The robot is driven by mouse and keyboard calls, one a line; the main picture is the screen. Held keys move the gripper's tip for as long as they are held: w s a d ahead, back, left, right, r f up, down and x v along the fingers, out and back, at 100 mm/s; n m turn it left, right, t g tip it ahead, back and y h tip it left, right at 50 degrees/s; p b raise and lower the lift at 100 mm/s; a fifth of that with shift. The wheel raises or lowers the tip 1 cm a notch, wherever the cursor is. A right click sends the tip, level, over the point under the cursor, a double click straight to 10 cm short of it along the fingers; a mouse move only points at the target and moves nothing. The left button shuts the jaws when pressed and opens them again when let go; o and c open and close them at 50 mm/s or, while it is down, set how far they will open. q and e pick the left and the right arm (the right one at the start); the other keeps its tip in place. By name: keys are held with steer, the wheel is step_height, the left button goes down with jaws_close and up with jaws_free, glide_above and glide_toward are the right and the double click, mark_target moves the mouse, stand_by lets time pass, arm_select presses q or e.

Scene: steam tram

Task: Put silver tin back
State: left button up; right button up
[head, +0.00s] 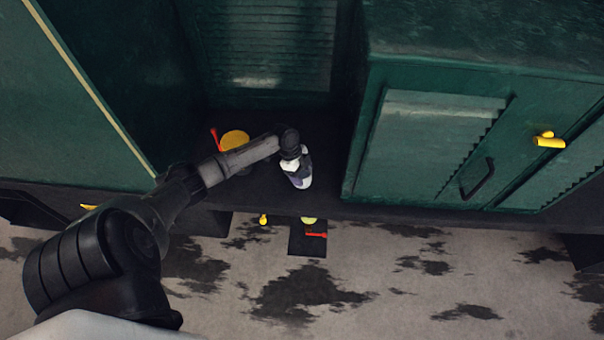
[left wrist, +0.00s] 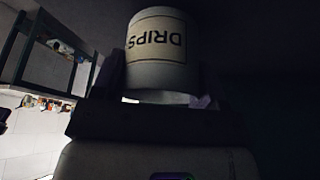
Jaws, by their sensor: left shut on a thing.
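My left gripper (head: 298,170) is over the dark ledge in the recess between the green cabinets. In the left wrist view it is shut on a pale, silvery-grey tin (left wrist: 157,55) with a label reading DRIPS, which appears upside down in that picture. The tin sits between the fingers in deep shade. In the head view my gripper and wrist largely hide it, and I cannot tell whether it touches the ledge. My right gripper is not in view.
A round yellow-topped thing (head: 235,139) and a red stick-like thing (head: 214,138) stand left of my gripper, close to my forearm. A green cabinet (head: 430,145) with a handle closes off the right. Small yellow and red things (head: 316,235) show below the ledge's edge.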

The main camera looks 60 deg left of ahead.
arm_select(q)
steer(key=shift+f, duration=0.25)
steer(key=shift+f, duration=0.1)
steer(key=o, duration=1)
steer(key=shift+a+r, duration=0.1)
steer(key=shift+r, duration=0.15)
steer(key=v, duration=1.1)
steer(key=shift+a+r, duration=0.15)
steer(key=shift+r, duration=0.15)
steer(key=shift+s, duration=0.1)
